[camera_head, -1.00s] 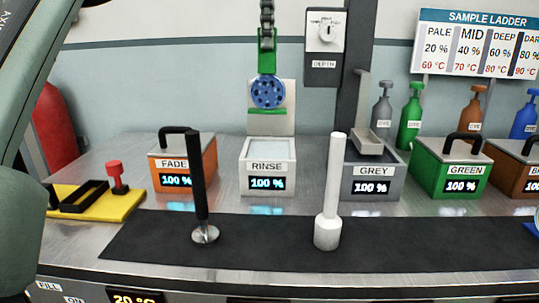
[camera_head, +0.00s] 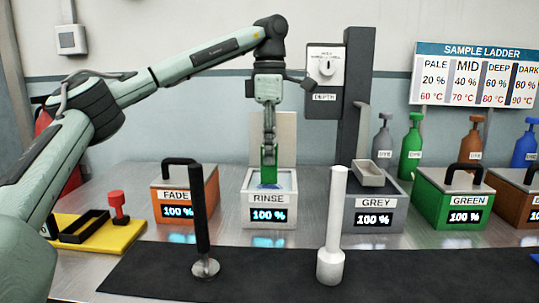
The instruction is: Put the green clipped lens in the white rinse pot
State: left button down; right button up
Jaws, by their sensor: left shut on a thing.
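The white rinse pot (camera_head: 269,212), labelled RINSE and showing 100 %, stands open in the middle of the bench. My left gripper (camera_head: 268,142) points straight down above it and is shut on the green clip (camera_head: 268,156). The clip's lower end is at the pot's mouth. My right gripper is not in view.
The orange FADE pot (camera_head: 184,195) is left of the rinse pot and the grey GREY pot (camera_head: 371,204) is right. A black rod (camera_head: 202,220) and a white rod (camera_head: 334,220) stand in front on the dark mat (camera_head: 270,275). The green pot (camera_head: 462,200) is farther right.

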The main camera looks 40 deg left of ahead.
pick_arm(q)
jog(key=shift+f, duration=0.8)
jog(key=c, duration=1.3)
grip_release()
jog(key=shift+o, duration=0.2)
notch_tip(320, 180, up, 12)
jog(key=shift+r, duration=0.15)
